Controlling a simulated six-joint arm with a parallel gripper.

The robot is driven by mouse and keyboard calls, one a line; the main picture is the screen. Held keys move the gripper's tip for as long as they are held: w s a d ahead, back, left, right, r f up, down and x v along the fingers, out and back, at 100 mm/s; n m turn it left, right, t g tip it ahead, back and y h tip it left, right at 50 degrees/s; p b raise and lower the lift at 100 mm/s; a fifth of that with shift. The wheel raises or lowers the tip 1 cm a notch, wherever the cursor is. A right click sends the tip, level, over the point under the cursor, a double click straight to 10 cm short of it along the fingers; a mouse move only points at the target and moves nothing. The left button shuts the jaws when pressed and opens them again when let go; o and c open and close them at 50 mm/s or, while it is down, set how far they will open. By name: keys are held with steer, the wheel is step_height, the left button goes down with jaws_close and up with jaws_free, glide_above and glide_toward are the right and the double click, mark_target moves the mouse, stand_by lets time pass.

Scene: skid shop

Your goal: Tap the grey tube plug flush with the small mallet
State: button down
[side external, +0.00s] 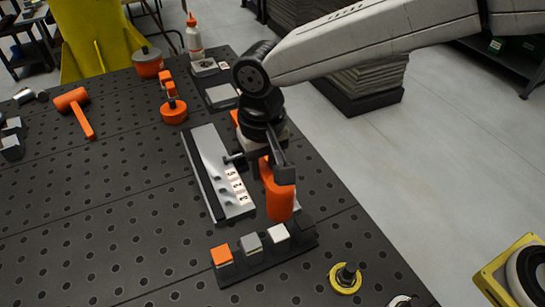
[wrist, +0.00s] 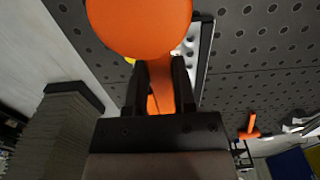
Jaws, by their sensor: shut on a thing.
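My gripper (side external: 272,163) is shut on the handle of a small orange mallet (side external: 279,203). In the wrist view the mallet's round orange head (wrist: 140,25) fills the top middle, with the handle running between my fingers (wrist: 160,75). The grey tube plug (side external: 251,243) sits in the middle of a dark rack (side external: 262,264) at the front of the table, between an orange plug (side external: 221,254) and a white plug (side external: 278,234). The mallet head appears above and behind the white plug in the side view. The plugs are not visible in the wrist view.
A light metal plate with number tiles (side external: 220,175) lies left of my gripper. A larger orange mallet (side external: 75,108) lies at the far left. A yellow ring part (side external: 345,279) stands right of the rack. The perforated table (side external: 130,200) is clear at left.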

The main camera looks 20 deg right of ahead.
steer(key=shift+a+r, duration=0.1)
stand_by(0.3)
steer(key=a, duration=0.1)
steer(key=a+r, duration=0.1)
steer(key=a, duration=0.1)
steer(key=a+r, duration=0.1)
steer(key=a, duration=0.1)
steer(key=shift+a+r, duration=0.1)
steer(key=shift+a, duration=0.1)
steer(key=shift+f, duration=0.2)
steer(key=shift+f, duration=1.6)
steer(key=shift+f, duration=0.45)
steer(key=shift+f, duration=1.75)
steer(key=shift+r, duration=0.1)
steer(key=shift+r, duration=1.55)
